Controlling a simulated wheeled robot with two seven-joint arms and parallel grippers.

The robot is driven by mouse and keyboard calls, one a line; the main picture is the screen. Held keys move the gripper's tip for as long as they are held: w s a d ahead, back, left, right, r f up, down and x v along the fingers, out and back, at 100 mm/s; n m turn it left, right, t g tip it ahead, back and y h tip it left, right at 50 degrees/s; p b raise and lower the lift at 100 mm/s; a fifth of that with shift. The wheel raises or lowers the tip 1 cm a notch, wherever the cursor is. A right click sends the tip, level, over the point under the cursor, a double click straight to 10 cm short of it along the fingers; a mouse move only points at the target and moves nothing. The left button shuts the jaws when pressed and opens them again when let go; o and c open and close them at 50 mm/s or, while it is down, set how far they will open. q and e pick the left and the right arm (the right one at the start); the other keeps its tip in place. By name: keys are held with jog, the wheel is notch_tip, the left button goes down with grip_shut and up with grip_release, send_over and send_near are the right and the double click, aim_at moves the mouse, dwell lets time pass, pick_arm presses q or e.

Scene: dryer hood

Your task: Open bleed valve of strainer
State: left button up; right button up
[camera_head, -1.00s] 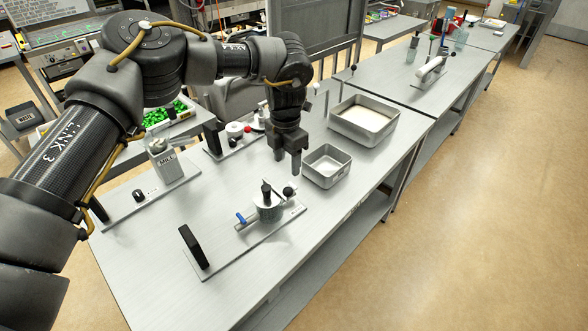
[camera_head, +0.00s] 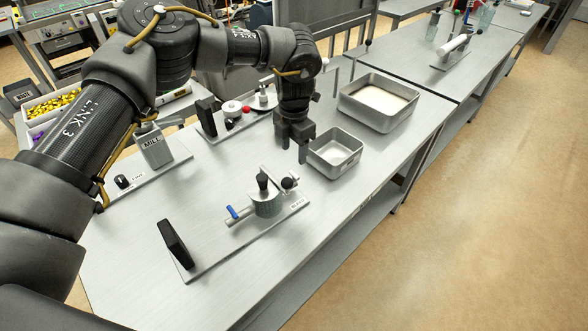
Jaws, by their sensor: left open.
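A metal cylinder with a blue-tipped lever (camera_head: 232,212) on its left side and black knobs on top stands on a flat plate on the bench; it looks like the strainer (camera_head: 266,204). The blue lever looks like its bleed valve. The plate's small label is too small to read. My left gripper (camera_head: 292,147) points down, open and empty, behind the strainer and slightly to its right in the picture. It is apart from the strainer and the lever. My right gripper is out of view.
A small metal tray (camera_head: 354,164) stands just right of my left gripper, with a larger tray (camera_head: 352,112) behind it. A black upright block (camera_head: 174,243) stands at the plate's left end. A mill (camera_head: 154,150) is at left. The bench front is clear.

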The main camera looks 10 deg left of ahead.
aim_at(294, 174)
pick_arm(q)
notch_tip(294, 174, down, 8)
jog(key=p, duration=0.3)
jog(key=shift+d+f, duration=0.1)
jog(key=shift+f, duration=0.35)
jog(key=shift+c, duration=0.2)
jog(key=c, duration=0.9)
